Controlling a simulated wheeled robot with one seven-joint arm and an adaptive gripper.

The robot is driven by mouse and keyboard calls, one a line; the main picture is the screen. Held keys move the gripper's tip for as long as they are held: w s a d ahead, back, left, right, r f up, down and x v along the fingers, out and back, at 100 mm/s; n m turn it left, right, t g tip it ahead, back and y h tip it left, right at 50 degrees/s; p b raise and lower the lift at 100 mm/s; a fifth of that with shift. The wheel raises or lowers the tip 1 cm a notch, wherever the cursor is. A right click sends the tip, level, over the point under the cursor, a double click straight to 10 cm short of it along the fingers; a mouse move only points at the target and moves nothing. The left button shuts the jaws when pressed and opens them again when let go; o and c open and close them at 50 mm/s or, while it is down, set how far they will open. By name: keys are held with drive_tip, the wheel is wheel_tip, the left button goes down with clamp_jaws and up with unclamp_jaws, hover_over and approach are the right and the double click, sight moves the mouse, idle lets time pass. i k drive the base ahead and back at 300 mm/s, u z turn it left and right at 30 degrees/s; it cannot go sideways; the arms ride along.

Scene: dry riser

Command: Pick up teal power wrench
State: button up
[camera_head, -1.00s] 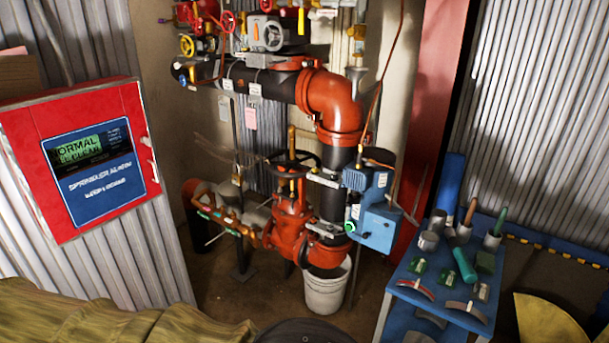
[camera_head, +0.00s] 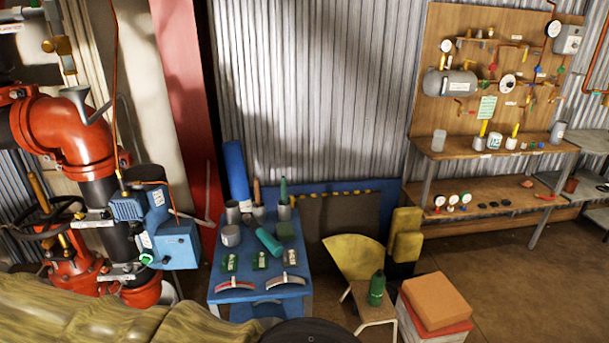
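A teal cylindrical tool (camera_head: 269,240) lies tilted on the blue worktable (camera_head: 232,297), among cups and small green items. It is the only teal object I see on that table and fits the power wrench, though its details are too small to confirm. Nothing is touching it from above. My gripper is not in view.
Red piping (camera_head: 75,125) and a blue motor unit (camera_head: 160,230) are on the left. A stool with a green bottle (camera_head: 376,288) and stacked boxes (camera_head: 437,303) stand right.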

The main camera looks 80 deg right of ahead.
sight(275, 249)
drive_tip(key=z, duration=1.8)
